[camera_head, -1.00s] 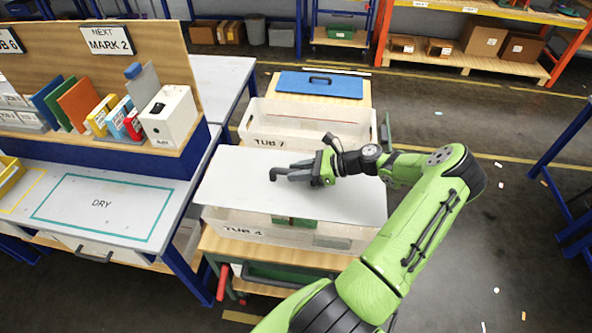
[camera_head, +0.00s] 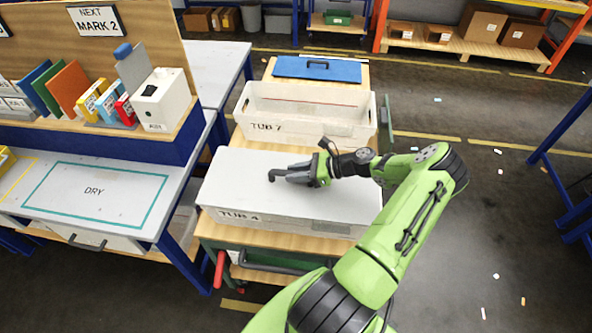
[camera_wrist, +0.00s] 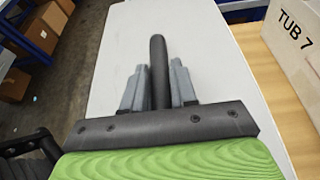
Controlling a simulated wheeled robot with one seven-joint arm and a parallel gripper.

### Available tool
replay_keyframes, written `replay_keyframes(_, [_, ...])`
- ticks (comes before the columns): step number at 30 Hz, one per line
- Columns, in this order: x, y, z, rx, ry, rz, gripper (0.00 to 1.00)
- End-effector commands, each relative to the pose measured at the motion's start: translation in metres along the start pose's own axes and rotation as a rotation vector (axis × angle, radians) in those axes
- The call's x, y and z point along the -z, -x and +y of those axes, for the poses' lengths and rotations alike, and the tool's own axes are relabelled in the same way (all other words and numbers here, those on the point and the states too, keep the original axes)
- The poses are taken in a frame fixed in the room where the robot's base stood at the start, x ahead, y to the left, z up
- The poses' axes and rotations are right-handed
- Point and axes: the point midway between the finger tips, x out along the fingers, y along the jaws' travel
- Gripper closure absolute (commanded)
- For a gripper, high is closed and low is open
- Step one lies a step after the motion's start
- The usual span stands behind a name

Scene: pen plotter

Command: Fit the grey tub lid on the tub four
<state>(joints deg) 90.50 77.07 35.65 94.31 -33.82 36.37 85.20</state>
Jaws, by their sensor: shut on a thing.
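The grey tub lid (camera_head: 345,202) lies over the top of tub four (camera_head: 300,225) on the wooden cart, covering its opening. The tub's front wall, with its "TUB 4" label, shows below the lid's front edge. Whether the rim is fully seated all round cannot be told. My gripper (camera_head: 274,176) is shut on the lid's dark handle near the middle of the lid. In the wrist view the two grey fingers (camera_wrist: 157,85) stand either side of the dark handle bar, with the pale lid (camera_wrist: 205,45) beneath.
Open tub seven (camera_head: 350,128) stands just behind tub four, also seen in the wrist view (camera_wrist: 296,35). A blue lid (camera_head: 318,68) lies behind it. A bench (camera_head: 100,205) marked "DRY" is on the left. The floor at right is mostly clear.

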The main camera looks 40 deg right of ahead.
Motion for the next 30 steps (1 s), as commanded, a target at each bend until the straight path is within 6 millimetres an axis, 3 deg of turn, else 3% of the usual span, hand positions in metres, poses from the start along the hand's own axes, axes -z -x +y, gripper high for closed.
replay_keyframes(6, [-0.001,0.0,0.0,0.0,0.002,-0.001,1.0])
replay_keyframes(7, [-0.001,0.0,0.0,0.0,0.002,-0.001,0.71])
replay_keyframes(13, [-0.001,0.0,0.0,0.0,0.001,0.0,0.43])
replay_keyframes(23, [0.0,0.007,-0.001,0.002,0.001,0.001,0.43])
replay_keyframes(26, [0.001,0.026,-0.001,0.006,0.001,0.003,0.43])
replay_keyframes(30, [0.001,0.067,-0.002,0.008,0.002,0.002,0.43])
